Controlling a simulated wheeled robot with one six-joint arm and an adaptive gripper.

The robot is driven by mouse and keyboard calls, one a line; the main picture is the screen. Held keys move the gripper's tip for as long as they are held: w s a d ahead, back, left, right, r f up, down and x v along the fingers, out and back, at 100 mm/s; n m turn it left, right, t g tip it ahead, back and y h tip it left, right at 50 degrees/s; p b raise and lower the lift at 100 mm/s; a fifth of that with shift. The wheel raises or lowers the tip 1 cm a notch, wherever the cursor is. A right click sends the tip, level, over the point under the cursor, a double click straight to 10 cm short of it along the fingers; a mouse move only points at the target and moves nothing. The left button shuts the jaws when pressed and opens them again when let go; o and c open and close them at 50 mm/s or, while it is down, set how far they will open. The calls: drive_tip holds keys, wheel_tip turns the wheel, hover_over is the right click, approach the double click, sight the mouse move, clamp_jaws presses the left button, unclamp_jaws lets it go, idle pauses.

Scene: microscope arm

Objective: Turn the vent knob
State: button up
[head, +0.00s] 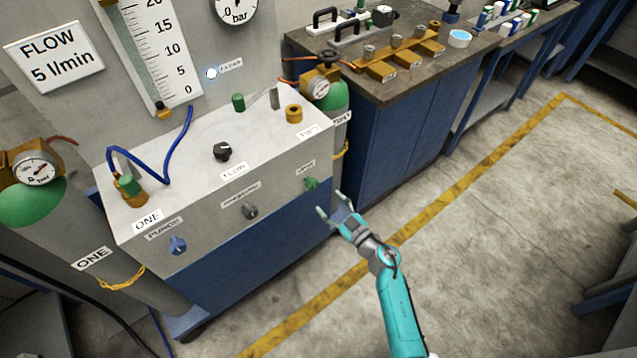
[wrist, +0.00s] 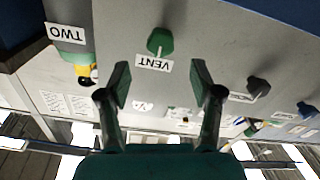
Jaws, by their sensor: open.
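The green vent knob (head: 312,182) sits on the front face of the grey panel, at its right end. In the wrist view the vent knob (wrist: 159,41) is upper centre, with its VENT label (wrist: 154,64) upside down beside it. My gripper (head: 338,204) is open and empty, just right of and in front of the knob, apart from it. In the wrist view the fingertips of my gripper (wrist: 159,78) are spread to either side of the label, with the knob beyond them and between their lines. Nothing hides the knob.
On the same face are a dark pressure knob (head: 250,211) and a blue purge knob (head: 178,245), left of vent. A black flow knob (head: 222,151) is on top. A green cylinder (head: 334,98) stands behind the right end. Open floor (head: 480,230) lies to the right.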

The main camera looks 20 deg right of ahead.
sight(314, 187)
drive_tip(key=x, duration=0.9)
drive_tip(key=shift+s, duration=0.1)
drive_tip(key=c, duration=1.1)
